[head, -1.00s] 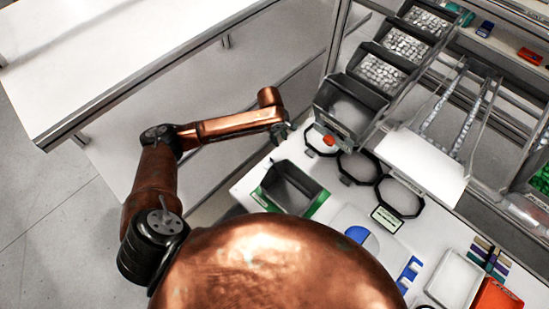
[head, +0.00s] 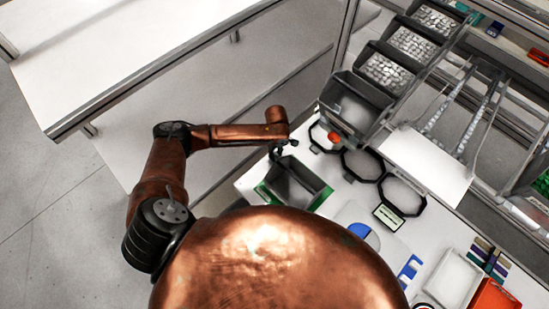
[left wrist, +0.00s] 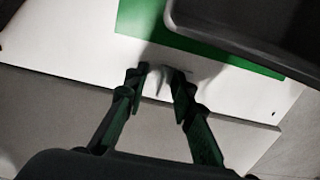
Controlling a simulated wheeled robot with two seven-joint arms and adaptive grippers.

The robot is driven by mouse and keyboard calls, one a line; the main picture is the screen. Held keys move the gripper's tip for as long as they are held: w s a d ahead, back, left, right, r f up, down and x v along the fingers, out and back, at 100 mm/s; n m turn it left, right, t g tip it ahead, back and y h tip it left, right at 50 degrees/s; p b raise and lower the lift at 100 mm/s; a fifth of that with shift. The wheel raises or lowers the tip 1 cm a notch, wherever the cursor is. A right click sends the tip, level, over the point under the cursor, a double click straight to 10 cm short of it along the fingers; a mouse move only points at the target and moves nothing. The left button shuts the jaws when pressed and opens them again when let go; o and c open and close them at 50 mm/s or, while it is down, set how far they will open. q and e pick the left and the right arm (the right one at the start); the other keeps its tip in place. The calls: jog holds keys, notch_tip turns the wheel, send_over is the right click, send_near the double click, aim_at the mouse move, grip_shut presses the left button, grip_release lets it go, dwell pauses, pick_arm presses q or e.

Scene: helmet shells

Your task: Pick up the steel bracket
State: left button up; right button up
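I cannot make out the steel bracket clearly in either view. In the left wrist view a small pale grey shape (left wrist: 158,80) with dark shadow beside it shows between the fingertips; I cannot tell whether it is the bracket. My left gripper (head: 284,148) is above the table edge, at the far side of a dark grey bin (head: 310,188). In the left wrist view the left gripper (left wrist: 157,76) has its two fingers apart, pointing at the white tabletop. My right gripper is not in view.
The bin stands on a green patch (left wrist: 150,16), close to the left gripper. Several black ring holders (head: 361,165) and a tilted grey bin (head: 352,108) stand beyond it. A blue part (head: 364,235) and a white tray (head: 452,280) lie on the right.

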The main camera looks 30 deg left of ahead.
pick_arm(q)
grip_shut()
dwell(0.4)
